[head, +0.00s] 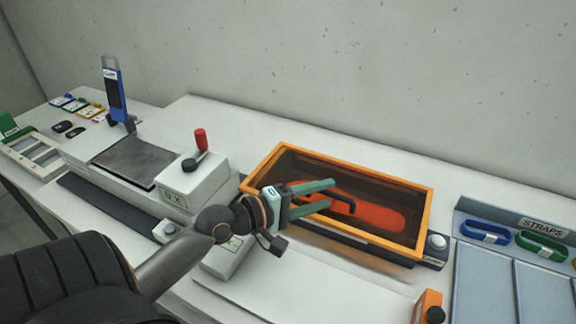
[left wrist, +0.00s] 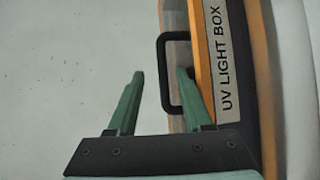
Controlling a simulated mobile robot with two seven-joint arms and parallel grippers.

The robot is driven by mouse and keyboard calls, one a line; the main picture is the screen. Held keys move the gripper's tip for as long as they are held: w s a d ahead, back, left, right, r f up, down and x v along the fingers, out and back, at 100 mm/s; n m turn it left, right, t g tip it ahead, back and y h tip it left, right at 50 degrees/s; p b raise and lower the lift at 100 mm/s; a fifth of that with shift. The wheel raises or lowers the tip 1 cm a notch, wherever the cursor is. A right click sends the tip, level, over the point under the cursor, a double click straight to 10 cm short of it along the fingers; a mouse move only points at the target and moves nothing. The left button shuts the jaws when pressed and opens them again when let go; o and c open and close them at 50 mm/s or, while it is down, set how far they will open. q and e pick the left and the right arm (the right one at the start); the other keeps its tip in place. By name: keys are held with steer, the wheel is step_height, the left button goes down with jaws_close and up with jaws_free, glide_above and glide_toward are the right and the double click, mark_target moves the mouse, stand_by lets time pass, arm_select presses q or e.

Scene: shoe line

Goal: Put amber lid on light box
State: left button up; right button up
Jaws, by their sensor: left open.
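The amber lid (head: 300,168) is a dark, see-through panel with a black handle (head: 349,206). It lies within the orange rim of the light box (head: 425,222); whether it is fully seated I cannot tell. The box's dark side reads "UV LIGHT BOX" (left wrist: 227,60) in the left wrist view. A red-orange sole shape (head: 375,218) shows through the panel. My left gripper (head: 330,193) is open at the handle, with its fingers to either side of it. In the left wrist view the handle (left wrist: 164,80) stands between the fingertips, partly overlapping one. My right gripper is not in view.
A white unit with a red-knobbed lever (head: 200,140) stands left of the box. A white knob (head: 437,242) is at the box's right corner. A grey straps tray (head: 486,275) lies at the right. An orange and black object (head: 428,308) is at the front.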

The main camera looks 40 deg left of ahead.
arm_select(q)
steer(key=b+v, duration=0.2)
steer(key=v, duration=0.7)
steer(key=shift+r, duration=0.15)
steer(key=shift+s, duration=0.2)
